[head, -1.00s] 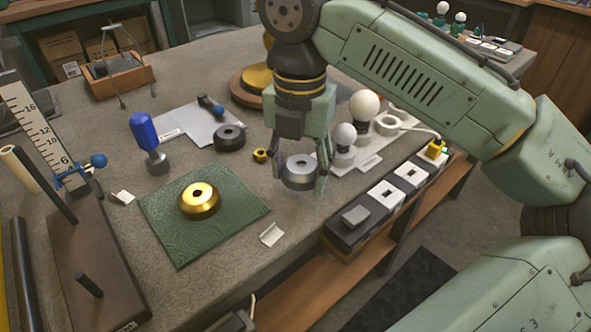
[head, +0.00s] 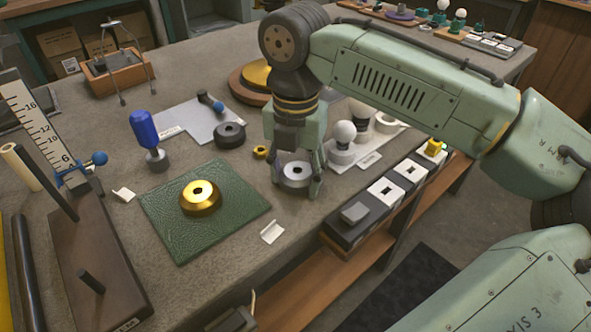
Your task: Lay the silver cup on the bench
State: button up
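The silver cup (head: 297,174) is a short grey ring-like piece with a dark hole in its top. It sits upright between the fingers of my gripper (head: 296,184), right of the green mat. My gripper points down and its fingers are on either side of the cup, closed on it. The cup is at or just above the bench (head: 225,290); any thin gap under it is too small to tell. The fingers and palm hide part of its sides.
A green mat (head: 165,230) with a gold cup (head: 201,197) lies to the left. A white clip (head: 272,231) lies in front. A dark ring (head: 230,135) and a small brass nut (head: 260,152) are behind. Bulbs (head: 345,132) and a row of boxes (head: 385,193) stand right.

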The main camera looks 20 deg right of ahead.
aim_at(295, 175)
jog(key=o, duration=0.4)
jog(key=shift+o, duration=0.2)
jog(key=shift+r, duration=0.15)
notch_tip(295, 175, up, 12)
jog(key=shift+r+p, duration=0.2)
jog(key=shift+p, duration=0.1)
